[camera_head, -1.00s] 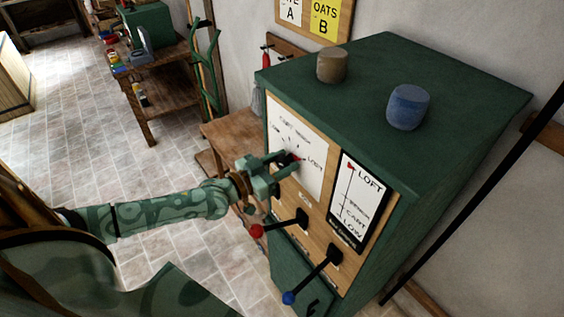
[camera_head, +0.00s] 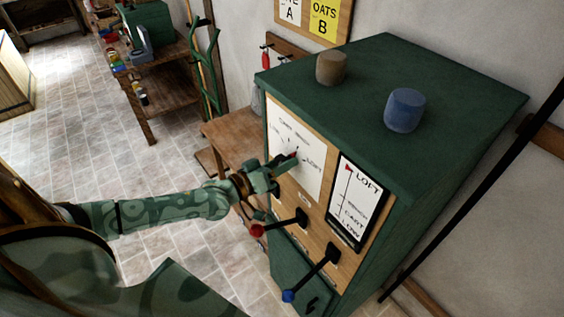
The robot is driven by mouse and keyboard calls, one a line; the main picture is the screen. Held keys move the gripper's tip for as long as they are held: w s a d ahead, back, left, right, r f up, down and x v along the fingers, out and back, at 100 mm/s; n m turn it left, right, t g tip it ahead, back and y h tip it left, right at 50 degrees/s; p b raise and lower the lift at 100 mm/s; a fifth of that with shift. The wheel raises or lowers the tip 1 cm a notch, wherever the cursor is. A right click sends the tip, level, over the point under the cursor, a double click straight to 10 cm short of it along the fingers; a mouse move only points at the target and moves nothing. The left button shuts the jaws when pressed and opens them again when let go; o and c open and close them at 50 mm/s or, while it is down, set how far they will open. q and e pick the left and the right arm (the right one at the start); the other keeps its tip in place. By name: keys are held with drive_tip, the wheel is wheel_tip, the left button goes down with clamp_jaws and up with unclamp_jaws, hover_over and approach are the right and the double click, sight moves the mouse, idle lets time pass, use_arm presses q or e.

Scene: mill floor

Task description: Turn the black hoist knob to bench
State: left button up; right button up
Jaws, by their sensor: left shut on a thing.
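The black hoist knob sits on the white dial plate (camera_head: 311,178) on the front of the green cabinet; my gripper hides most of it. Its red pointer tip (camera_head: 294,154) points up and to the right, between the bench and loft marks. My left gripper (camera_head: 285,163) is shut on the knob. The black-framed gauge (camera_head: 347,205) to the right, marked loft, bench, cart and low, has its red flag at loft. My right gripper is not in view.
Below the dial are a red-tipped lever (camera_head: 281,226) and a blue-tipped lever (camera_head: 312,275).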

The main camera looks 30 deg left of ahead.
use_arm(q)
drive_tip(key=shift+n, duration=0.6)
drive_tip(key=o, duration=1)
drive_tip(key=shift+c, duration=0.2)
drive_tip(key=v, duration=1.6)
drive_tip(key=shift+s+a, duration=0.1)
drive_tip(key=shift+s, duration=0.05)
